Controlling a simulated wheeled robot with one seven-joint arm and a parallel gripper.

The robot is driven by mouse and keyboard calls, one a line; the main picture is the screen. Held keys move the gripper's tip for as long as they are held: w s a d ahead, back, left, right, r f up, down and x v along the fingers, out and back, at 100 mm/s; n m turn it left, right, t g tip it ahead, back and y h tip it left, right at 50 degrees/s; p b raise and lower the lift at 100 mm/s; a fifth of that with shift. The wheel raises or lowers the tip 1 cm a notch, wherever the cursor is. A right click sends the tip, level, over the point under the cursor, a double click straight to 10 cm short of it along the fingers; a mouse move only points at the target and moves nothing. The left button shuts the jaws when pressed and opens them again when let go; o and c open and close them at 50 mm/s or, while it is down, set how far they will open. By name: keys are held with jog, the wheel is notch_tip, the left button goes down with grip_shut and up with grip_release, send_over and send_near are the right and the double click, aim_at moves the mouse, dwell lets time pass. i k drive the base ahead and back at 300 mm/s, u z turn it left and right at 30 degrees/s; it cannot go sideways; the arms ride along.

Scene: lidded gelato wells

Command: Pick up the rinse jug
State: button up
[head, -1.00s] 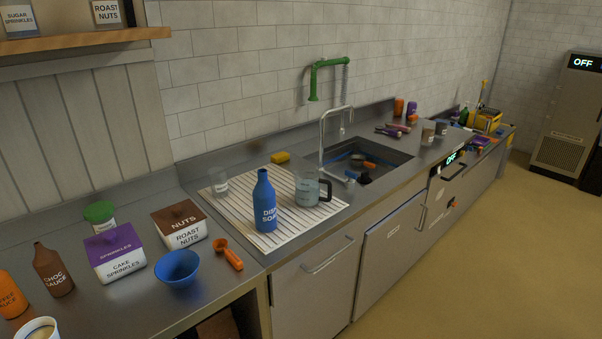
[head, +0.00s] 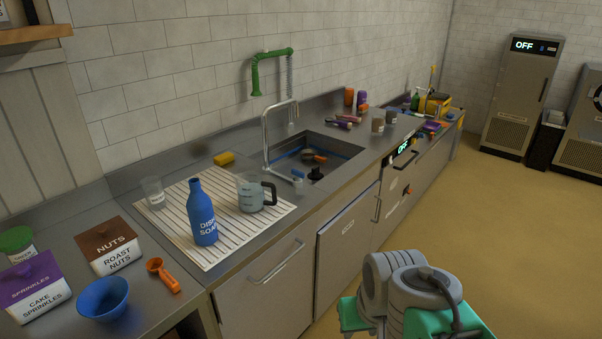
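The rinse jug appears to be the clear, grey-tinted jug (head: 250,195) with a dark handle on its right side. It stands upright on the striped draining mat (head: 225,243) left of the sink. Its label is too small to read. A blue dish soap bottle (head: 203,218) stands in front and to the left of it, apart from it. Part of my arm shows at the bottom right, over the floor and well away from the jug. My gripper's fingers are not visible.
An orange scoop (head: 163,276) and blue bowl (head: 104,299) sit at the front left. Floor is clear at right.

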aim_at(250, 186)
jog(key=z, duration=0.8)
jog(key=i, duration=0.7)
jog(key=u, duration=3.3)
jog(key=i, duration=0.5)
jog(key=z, duration=0.1)
